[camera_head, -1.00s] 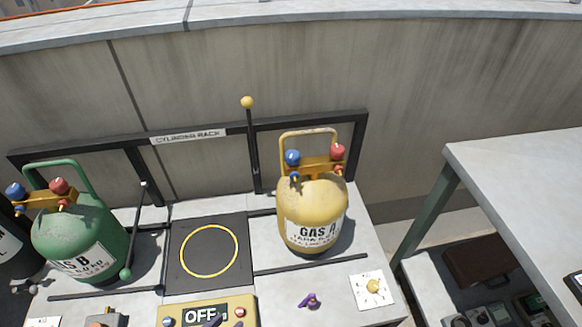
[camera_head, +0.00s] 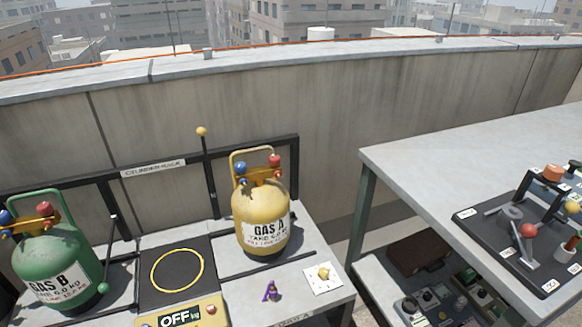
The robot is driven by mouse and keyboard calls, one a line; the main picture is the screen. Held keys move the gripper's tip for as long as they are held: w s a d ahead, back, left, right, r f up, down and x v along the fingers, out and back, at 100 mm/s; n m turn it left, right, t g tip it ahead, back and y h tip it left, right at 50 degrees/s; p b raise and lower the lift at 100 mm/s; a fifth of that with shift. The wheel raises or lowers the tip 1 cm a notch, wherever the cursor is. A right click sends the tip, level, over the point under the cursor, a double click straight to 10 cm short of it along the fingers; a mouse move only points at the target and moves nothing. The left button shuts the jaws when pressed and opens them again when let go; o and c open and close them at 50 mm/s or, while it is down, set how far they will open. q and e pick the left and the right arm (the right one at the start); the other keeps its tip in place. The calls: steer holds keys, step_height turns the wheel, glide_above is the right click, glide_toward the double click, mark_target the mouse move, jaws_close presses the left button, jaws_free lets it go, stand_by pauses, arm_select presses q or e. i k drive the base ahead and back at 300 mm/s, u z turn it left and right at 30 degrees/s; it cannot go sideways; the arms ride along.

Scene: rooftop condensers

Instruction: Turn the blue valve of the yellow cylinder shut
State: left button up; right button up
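The yellow cylinder (camera_head: 262,218), labelled GAS A, stands upright at the right end of the cylinder rack. Its blue valve (camera_head: 240,168) is on the left of its top manifold, and a red valve (camera_head: 274,160) is on the right. I cannot tell from here how far the blue valve is turned. Neither of my grippers shows in the head view.
A green cylinder (camera_head: 55,262), labelled GAS B, stands left of a black scale pad (camera_head: 178,295) with a yellow ring. An OFF display (camera_head: 180,320) is in front. A grey table (camera_head: 450,165) at right carries a black tool tray (camera_head: 482,228). A concrete wall is behind.

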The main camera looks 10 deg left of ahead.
mark_target(240, 167)
steer(key=z, duration=0.55)
steer(key=i, duration=0.9)
steer(key=u, duration=1.95)
